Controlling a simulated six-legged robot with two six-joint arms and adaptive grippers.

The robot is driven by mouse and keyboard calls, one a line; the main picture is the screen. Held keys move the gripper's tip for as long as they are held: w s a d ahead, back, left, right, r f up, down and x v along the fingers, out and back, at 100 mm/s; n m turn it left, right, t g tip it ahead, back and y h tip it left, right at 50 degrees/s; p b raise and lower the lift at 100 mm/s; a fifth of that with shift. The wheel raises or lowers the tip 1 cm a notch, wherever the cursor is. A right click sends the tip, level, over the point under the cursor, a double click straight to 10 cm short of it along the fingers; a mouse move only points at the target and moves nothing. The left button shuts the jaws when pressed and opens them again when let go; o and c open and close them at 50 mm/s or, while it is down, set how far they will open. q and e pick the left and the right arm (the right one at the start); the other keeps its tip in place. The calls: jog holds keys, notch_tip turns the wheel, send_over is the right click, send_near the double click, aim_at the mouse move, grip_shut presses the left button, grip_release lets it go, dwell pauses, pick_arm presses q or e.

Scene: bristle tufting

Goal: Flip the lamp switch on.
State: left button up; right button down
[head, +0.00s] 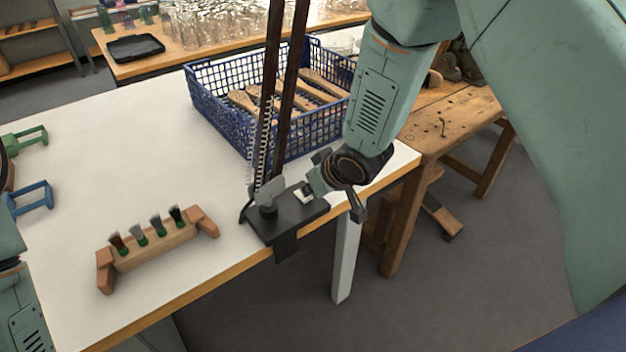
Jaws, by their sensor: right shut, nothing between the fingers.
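The lamp's black base (284,222) is clamped at the front right edge of the white table. Two dark lamp arms (283,90) with springs rise from it and leave the top of the view, so the lamp head is out of sight. A small pale switch (303,193) sits on the right part of the base. My right gripper (319,180) is shut and empty, right beside the switch and just above the base. I cannot tell whether it touches the switch, or which way the switch is set. My left gripper is out of view; only parts of my left arm show at the left edge.
A blue basket (208,98) with wooden brushes stands behind the lamp. A wooden rack (158,247) with several bristle tufts lies left of it. Green (27,139) and blue (33,200) holders are at far left. A wooden bench (455,120) stands right. The table's middle is clear.

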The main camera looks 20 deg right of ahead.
jog(key=shift+s+d+f, duration=0.15)
jog(key=shift+f, duration=0.15)
jog(key=shift+f, duration=0.1)
jog(key=shift+s+f, duration=0.1)
jog(key=shift+f, duration=0.3)
jog(key=shift+r, duration=0.1)
jog(key=shift+r+p, duration=0.35)
jog(key=shift+p, duration=0.2)
jog(key=shift+r+p, duration=0.4)
jog(key=shift+p, duration=0.05)
